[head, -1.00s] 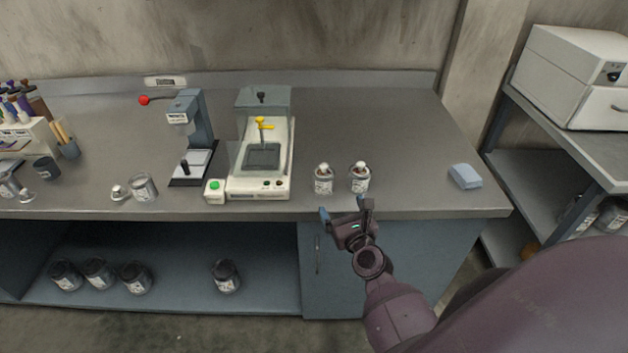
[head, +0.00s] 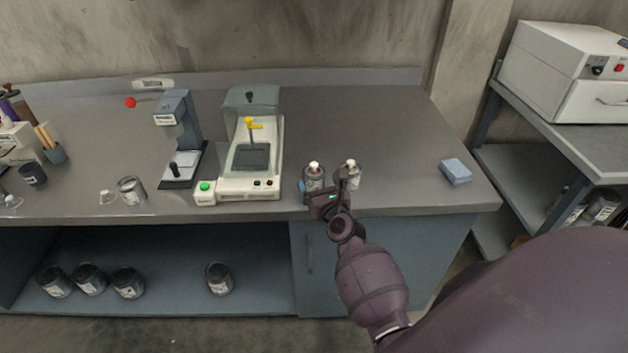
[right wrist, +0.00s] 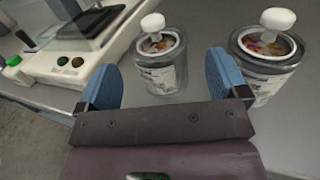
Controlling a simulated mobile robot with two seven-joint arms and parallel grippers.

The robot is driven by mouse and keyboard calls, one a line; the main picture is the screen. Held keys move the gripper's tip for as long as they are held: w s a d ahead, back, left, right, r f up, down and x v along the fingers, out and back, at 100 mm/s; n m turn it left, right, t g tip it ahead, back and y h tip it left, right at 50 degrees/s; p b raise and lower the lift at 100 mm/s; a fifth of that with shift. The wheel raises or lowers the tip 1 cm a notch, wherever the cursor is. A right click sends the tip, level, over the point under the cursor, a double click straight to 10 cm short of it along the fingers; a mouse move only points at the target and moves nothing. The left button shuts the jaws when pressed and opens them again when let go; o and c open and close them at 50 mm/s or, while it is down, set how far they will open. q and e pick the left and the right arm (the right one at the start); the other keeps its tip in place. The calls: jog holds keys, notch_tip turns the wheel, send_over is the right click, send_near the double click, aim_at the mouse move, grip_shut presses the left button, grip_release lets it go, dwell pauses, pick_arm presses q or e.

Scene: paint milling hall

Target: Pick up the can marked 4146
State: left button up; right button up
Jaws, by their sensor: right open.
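Two small labelled cans with white-knobbed tops stand upright near the bench's front edge: a left can (head: 314,174) and a right can (head: 354,172). Both also show in the right wrist view, the left can (right wrist: 160,62) and the right can (right wrist: 266,62). I cannot read 4146 on either label. My right gripper (head: 322,186) is open and empty at the bench's front edge, close in front of the cans. In the right wrist view, its blue fingers (right wrist: 160,80) point at the left can, which shows between them; the right can is outside the right finger. My left gripper is not in view.
A white machine (head: 252,160) with a green button stands left of the cans. Another can (head: 131,190) stands farther left, and several dark-topped cans (head: 90,279) are on the lower shelf. A blue block (head: 455,172) lies to the right; the bench between is clear.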

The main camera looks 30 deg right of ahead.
jog(key=shift+x, duration=1.35)
jog(key=c, duration=1.1)
jog(key=shift+r, duration=0.1)
